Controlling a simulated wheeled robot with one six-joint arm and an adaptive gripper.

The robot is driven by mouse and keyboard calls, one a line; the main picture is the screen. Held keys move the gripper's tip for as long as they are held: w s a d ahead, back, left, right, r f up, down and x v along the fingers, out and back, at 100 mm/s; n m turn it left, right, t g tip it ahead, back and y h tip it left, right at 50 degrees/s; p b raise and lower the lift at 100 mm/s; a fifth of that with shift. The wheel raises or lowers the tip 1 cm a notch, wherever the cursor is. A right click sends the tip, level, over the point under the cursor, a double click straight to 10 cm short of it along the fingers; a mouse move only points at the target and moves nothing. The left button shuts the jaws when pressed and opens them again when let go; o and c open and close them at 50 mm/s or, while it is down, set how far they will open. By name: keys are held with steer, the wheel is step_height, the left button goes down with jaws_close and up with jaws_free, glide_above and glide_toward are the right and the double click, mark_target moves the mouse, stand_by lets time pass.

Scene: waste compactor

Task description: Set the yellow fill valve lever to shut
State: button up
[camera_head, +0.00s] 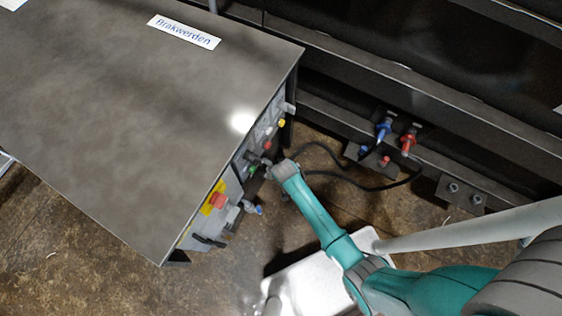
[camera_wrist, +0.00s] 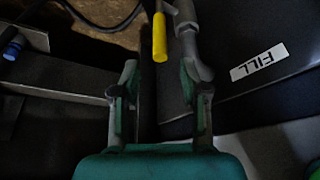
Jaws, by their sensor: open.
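The yellow lever (camera_wrist: 160,38) shows in the wrist view at the top centre, just beyond and between my fingertips. A grey metal fitting or pipe (camera_wrist: 187,22) is right beside it. The FILL label (camera_wrist: 259,62) is on the dark panel to its right. My gripper (camera_wrist: 165,75) is open, with one finger on each side, and the lever is apart from both fingers. In the head view my gripper (camera_head: 270,172) is at the side panel of the grey cabinet; the lever cannot be made out there.
The cabinet (camera_head: 130,110) has a red emergency button on yellow (camera_head: 217,200) and several small controls on its side. Blue (camera_head: 384,128) and red (camera_head: 408,142) hose couplings sit on the dark frame at right, with black hoses (camera_head: 365,187) running towards the cabinet.

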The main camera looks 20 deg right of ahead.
steer(key=shift+x, duration=3.4)
jaws_close()
